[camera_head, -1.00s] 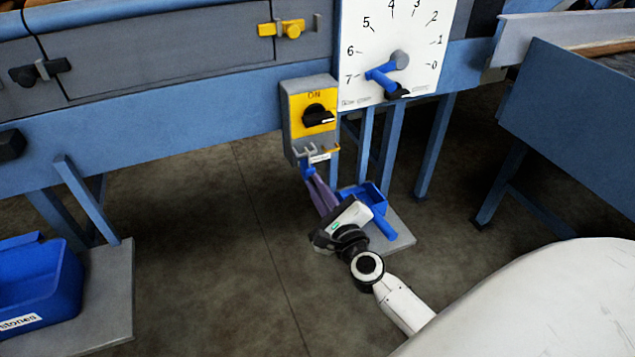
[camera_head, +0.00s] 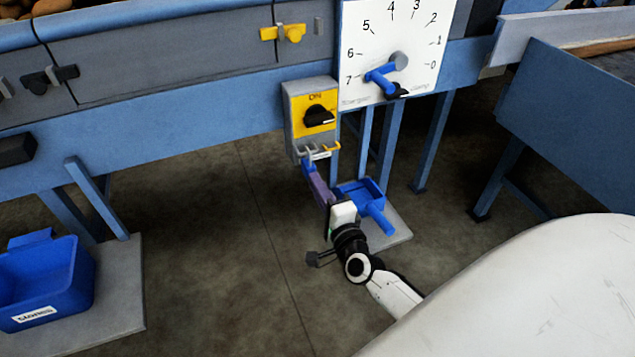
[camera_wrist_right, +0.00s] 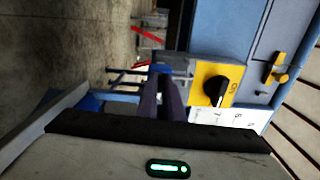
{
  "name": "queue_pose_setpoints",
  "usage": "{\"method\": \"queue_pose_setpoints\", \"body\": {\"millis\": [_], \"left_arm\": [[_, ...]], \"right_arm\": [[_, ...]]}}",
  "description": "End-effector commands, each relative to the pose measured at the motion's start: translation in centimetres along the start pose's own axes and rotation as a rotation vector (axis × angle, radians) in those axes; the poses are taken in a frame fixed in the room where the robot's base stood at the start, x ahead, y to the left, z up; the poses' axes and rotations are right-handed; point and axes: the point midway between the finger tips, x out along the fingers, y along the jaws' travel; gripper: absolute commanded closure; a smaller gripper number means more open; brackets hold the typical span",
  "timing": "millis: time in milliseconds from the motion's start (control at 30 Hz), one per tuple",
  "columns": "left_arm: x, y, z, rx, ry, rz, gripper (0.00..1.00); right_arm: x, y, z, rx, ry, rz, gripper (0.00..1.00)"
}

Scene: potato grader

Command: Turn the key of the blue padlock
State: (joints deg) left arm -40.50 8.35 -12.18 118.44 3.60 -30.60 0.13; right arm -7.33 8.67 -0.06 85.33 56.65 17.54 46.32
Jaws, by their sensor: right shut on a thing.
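The blue padlock (camera_head: 309,167) hangs under the hooks at the bottom of the switch box (camera_head: 312,120). It also shows in the right wrist view (camera_wrist_right: 160,69), straight beyond my fingertips. My right gripper (camera_head: 312,178) reaches up to it from below right, with its purple-dark fingers close together at the padlock's lower side. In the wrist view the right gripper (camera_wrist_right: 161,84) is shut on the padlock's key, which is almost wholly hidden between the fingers. I cannot tell the key's angle. My left gripper is not in view.
A black rotary switch (camera_head: 319,116) sits on the yellow plate above the padlock. A dial with a blue lever (camera_head: 380,76) is to the right. A blue scoop-like tray (camera_head: 362,192) stands behind my right wrist. A blue stones bin (camera_head: 45,285) is at left.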

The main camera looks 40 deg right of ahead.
Motion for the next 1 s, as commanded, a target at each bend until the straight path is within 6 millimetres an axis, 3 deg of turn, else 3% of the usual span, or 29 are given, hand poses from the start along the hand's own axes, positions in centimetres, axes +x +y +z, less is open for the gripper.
{"method": "queue_pose_setpoints", "body": {"millis": [667,800,1000], "left_arm": [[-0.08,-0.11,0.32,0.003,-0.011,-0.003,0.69],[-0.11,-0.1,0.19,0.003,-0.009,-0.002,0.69],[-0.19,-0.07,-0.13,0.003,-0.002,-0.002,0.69]], "right_arm": [[0.04,-0.07,0.03,-0.066,0.0,-0.002,1.0],[0.04,-0.06,0.02,-0.065,0.0,-0.002,0.75],[0.02,-0.02,0.01,-0.065,0.0,-0.001,0.74]]}}
